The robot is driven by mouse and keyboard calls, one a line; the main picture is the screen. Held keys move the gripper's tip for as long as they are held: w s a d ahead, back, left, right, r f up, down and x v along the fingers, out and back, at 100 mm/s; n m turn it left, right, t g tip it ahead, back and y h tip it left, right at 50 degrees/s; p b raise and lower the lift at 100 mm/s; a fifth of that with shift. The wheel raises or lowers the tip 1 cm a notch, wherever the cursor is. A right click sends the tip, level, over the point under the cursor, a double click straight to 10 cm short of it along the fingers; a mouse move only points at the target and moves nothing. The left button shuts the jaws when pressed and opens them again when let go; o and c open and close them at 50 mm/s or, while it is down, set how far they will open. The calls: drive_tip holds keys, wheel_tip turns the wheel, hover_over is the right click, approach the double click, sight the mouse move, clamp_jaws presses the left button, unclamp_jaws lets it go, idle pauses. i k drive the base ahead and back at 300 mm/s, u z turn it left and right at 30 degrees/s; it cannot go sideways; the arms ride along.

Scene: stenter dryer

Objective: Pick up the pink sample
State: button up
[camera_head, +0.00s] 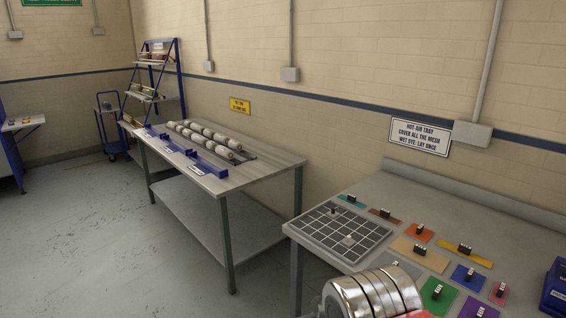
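The pink sample (497,299) is a small flat swatch with a dark block on top. It lies on the grey table at the lower right, between the blue sample (461,280) and the dark blue box (557,287). Another pinkish-red patch (415,314) shows at the bottom edge, partly cut off, and I cannot tell what it is. My gripper's fingers do not show in this view.
A dark gridded mesh tray (312,236) lies at the table's left. A long table (262,166) with rollers stands beyond, with open floor to its left.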

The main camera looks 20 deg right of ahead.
sight(499, 292)
drive_tip(key=z, duration=0.35)
drive_tip(key=i, duration=0.5)
drive_tip(key=z, duration=0.8)
drive_tip(key=i, duration=0.7)
drive_tip(key=z, duration=0.35)
